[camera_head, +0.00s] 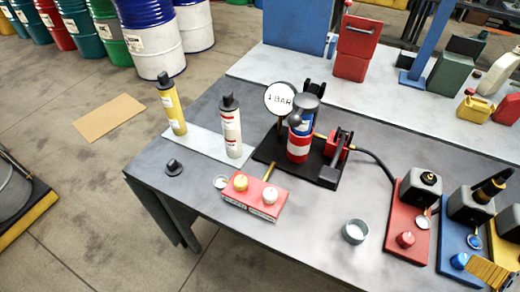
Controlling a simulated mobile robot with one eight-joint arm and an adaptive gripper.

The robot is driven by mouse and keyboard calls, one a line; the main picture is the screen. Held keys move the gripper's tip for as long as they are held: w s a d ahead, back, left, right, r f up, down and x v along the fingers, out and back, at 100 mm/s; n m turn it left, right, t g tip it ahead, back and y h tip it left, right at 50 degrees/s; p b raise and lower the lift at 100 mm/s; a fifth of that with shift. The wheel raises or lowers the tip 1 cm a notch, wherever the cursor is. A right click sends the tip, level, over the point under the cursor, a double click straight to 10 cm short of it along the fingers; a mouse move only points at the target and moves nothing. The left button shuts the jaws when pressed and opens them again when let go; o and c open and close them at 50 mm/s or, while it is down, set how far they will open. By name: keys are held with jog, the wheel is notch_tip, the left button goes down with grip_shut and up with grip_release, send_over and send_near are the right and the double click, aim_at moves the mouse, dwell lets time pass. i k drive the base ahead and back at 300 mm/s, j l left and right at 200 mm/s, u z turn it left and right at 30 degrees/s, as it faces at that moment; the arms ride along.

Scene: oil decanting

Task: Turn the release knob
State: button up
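A pressure station stands on a black base plate (266,151) in the middle of the grey table. It has a round white gauge sign (280,98) reading "1 BAR" and a red, white and blue canister (299,146) with a dark top. A small dark round knob (295,118) shows at the canister's left side; I cannot tell whether it is the release knob. A red block with a black lever part (338,146) stands to the right, with a black hose (374,158) leading from it.
Yellow (173,106) and white (231,128) bottles stand on a pale strip. A red block (250,195) holds yellow and white caps. An open metal cup (355,231) stands near the front. Red (408,215) and blue (463,240) trays crowd the right. The front left table area is mostly clear.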

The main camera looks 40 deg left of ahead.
aim_at(270, 195)
jog(key=u, duration=1.55)
